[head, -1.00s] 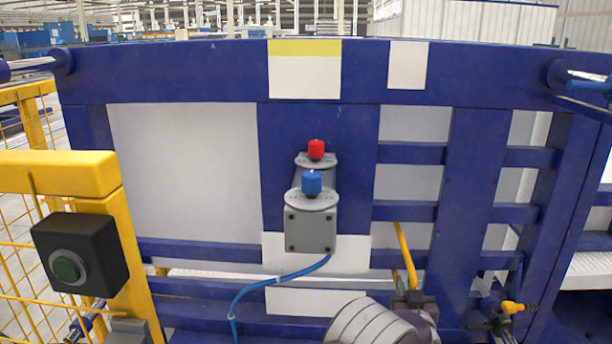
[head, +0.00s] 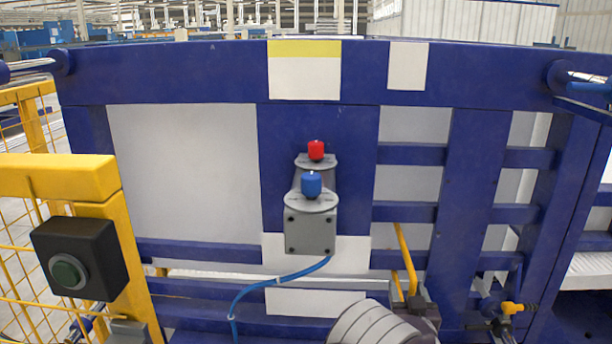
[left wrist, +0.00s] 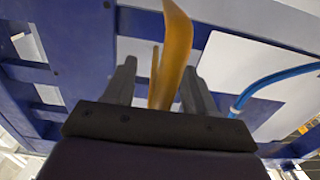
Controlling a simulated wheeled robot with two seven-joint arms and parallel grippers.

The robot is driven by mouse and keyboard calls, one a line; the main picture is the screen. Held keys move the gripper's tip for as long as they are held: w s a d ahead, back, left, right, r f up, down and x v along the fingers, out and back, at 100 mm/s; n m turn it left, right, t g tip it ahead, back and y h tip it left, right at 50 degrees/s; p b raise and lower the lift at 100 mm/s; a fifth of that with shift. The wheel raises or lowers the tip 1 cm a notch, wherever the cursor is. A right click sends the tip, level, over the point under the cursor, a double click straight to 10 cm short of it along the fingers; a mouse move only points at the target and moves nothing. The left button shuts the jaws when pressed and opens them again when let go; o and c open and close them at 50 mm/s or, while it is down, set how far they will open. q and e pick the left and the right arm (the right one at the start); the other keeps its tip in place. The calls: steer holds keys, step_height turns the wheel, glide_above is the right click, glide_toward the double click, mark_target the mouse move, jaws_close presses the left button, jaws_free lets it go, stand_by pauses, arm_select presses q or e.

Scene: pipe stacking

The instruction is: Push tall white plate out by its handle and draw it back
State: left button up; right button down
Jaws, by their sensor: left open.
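A yellow bar handle (head: 406,258) stands tilted in front of the blue frame, right of centre in the head view. A tall white plate (head: 408,185) shows behind the blue rails above it; how the handle joins it is hidden. My left gripper (head: 409,291) comes up from the bottom edge at the handle's lower end. In the left wrist view the yellow handle (left wrist: 172,50) runs between the two open fingers of my left gripper (left wrist: 160,78). I cannot tell whether either finger touches it. My right gripper is not in view.
The blue frame (head: 470,200) fills the middle. A grey bracket (head: 310,232) carries a red knob (head: 316,150) and a blue knob (head: 311,184), with a blue hose (head: 262,288) below. A yellow fence post (head: 132,250) with a black button box (head: 80,256) stands at left.

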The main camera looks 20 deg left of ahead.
arm_select(q)
steer(key=p+v, duration=0.1)
steer(key=v, duration=0.5)
steer(key=shift+s, duration=0.25)
